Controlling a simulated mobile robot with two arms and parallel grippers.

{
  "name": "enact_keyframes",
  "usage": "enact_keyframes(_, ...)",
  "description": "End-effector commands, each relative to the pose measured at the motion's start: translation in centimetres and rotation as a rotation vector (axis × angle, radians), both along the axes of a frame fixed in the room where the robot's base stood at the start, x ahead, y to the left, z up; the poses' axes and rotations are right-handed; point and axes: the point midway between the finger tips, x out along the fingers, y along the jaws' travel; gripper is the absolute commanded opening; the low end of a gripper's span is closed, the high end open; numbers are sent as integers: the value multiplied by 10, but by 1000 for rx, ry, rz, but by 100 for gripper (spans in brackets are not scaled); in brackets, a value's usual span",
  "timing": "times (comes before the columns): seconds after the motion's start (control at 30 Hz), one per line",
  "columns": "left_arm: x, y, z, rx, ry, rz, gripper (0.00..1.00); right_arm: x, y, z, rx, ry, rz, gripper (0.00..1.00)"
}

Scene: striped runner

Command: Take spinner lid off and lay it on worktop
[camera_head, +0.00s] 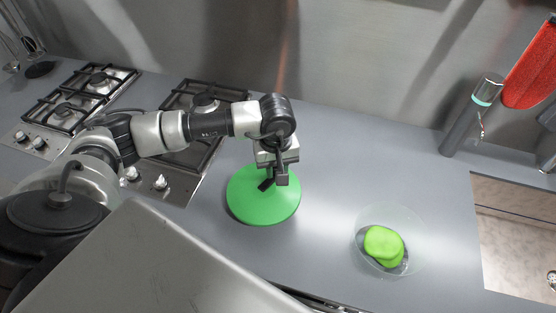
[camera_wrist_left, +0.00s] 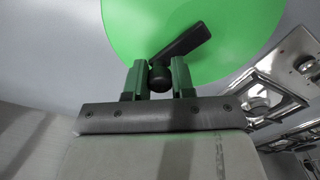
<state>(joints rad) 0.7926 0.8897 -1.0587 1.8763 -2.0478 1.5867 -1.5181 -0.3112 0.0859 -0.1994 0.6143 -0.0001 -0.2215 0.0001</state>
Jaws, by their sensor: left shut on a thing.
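The spinner lid (camera_head: 242,203) is a round green disc with a black crank handle on top. It is left of the clear bowl (camera_head: 361,222), on or just above the worktop (camera_head: 330,180); I cannot tell if it touches. My left gripper (camera_head: 268,183) points down over the lid. In the left wrist view, its fingers (camera_wrist_left: 159,82) are on both sides of the black knob (camera_wrist_left: 160,77) of the crank, shut on it. The lid (camera_wrist_left: 120,35) fills the top of that view. The clear bowl holds bright green pieces (camera_head: 383,244). My right gripper is not in view.
Gas hobs (camera_head: 85,95) line the left side, with a second one (camera_head: 205,98) behind my left arm. A tap (camera_head: 472,115) and a sink (camera_head: 515,235) are at the right. The worktop between lid and bowl is clear.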

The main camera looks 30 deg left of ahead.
Motion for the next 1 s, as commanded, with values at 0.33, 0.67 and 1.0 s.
enact_keyframes(0.33,0,-1,-24,-1,1,-3,0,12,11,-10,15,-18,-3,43)
enact_keyframes(0.67,0,-1,-50,-1,-1,-5,0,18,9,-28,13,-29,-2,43)
enact_keyframes(1.0,0,-1,-54,0,-1,-5,0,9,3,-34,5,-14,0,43)
